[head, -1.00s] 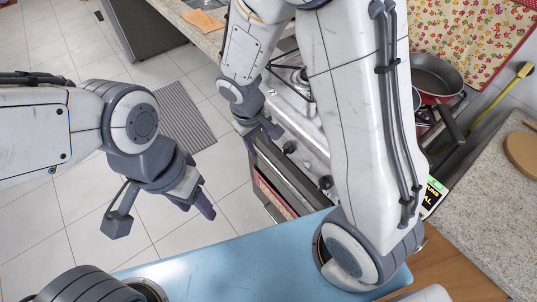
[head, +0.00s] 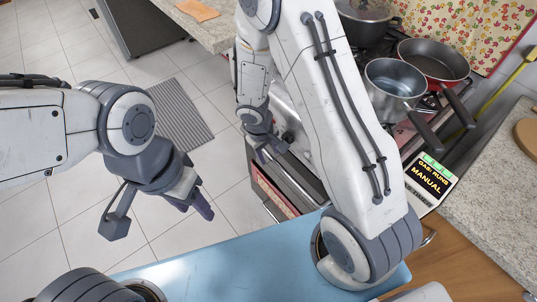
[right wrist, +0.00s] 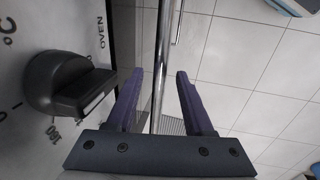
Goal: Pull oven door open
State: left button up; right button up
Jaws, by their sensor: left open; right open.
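The oven (head: 290,180) stands below the stove at the middle of the head view, partly covered by my right arm. Its door appears shut. A chrome handle bar (head: 270,211) shows at its front; the bar also shows in the right wrist view (right wrist: 165,40). My right gripper (head: 270,152) is at the oven's upper front edge, open. In the right wrist view its fingers (right wrist: 160,76) lie on either side of the bar, not closed on it. A black oven knob (right wrist: 65,85) is left of the fingers. My left gripper (head: 201,205) is open and empty over the floor.
A pot (head: 393,82), a red pan (head: 433,60) and a lidded pot (head: 366,20) stand on the stove. A blue surface (head: 230,250) lies in front. A grey mat (head: 180,115) lies on the open tiled floor.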

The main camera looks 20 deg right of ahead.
jog(key=shift+c, duration=0.4)
grip_shut()
dwell(1.1)
